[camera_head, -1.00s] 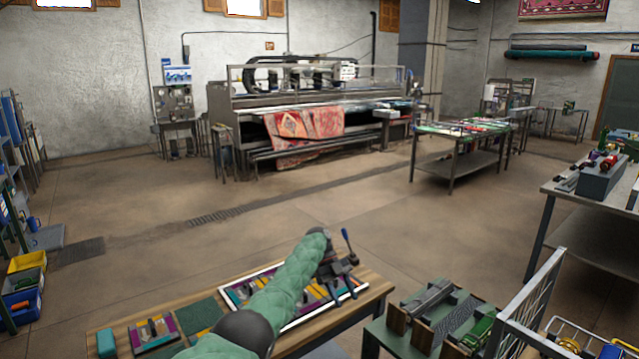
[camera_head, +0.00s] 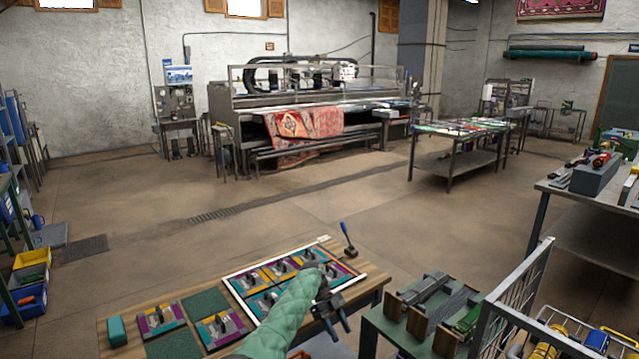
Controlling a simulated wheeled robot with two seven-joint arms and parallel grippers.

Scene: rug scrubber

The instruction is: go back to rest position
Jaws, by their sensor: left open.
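My left gripper (camera_head: 338,331) is open and empty, at the end of the green-sleeved arm (camera_head: 290,312) that comes in from the bottom. It is over the front right part of the wooden table (camera_head: 372,287), with its fingers pointing toward the table's front edge. A white-rimmed tray (camera_head: 240,304) with several orange, purple and teal panels with dark handles lies on the table; my arm hides part of it. A blue-handled lever (camera_head: 346,238) stands at the table's far right corner, apart from the gripper. My right gripper is not in view.
Small panels (camera_head: 160,318), green pads (camera_head: 206,301) and a teal block (camera_head: 117,330) lie on the table's left part. A green bench (camera_head: 373,325) with racks and a wire cart (camera_head: 520,290) stand close on the right. The floor (camera_head: 200,245) beyond is clear.

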